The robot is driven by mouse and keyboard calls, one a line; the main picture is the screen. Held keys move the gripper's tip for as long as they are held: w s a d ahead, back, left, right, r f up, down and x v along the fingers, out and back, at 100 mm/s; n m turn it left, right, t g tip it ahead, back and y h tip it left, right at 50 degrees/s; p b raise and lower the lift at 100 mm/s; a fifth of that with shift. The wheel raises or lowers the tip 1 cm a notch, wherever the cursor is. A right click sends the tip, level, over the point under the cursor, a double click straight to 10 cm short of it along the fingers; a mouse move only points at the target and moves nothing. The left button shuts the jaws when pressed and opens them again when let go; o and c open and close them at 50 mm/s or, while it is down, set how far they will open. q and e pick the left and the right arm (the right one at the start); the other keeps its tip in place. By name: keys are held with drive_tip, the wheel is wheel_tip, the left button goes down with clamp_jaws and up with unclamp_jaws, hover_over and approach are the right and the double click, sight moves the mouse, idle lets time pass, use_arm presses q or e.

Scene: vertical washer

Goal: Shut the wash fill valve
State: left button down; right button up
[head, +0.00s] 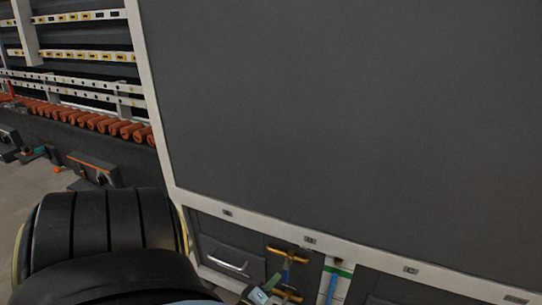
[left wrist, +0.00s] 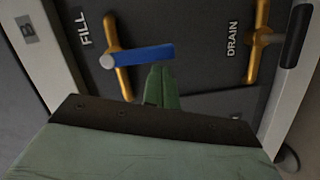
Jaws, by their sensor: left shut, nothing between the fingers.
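The fill valve is a brass pipe piece (left wrist: 122,70) under the label FILL, with a blue lever (left wrist: 145,55) that stands about crosswise to the pipe. In the head view its brass pipe (head: 287,254) shows low in the panel. My left gripper (left wrist: 160,75) is shut and empty. Its green fingertips are beside the blue lever, near the lever's free end; whether they touch it I cannot tell. In the head view the left gripper (head: 271,284) shows small at the bottom edge. My right gripper is not in view.
The drain valve (left wrist: 260,40), brass with a dark lever, is to the right in the left wrist view. A pale frame rail (head: 360,252) runs above the valves. A drawer-like panel with a metal handle (head: 228,264) is left of them. Orange rollers (head: 105,125) line the left background.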

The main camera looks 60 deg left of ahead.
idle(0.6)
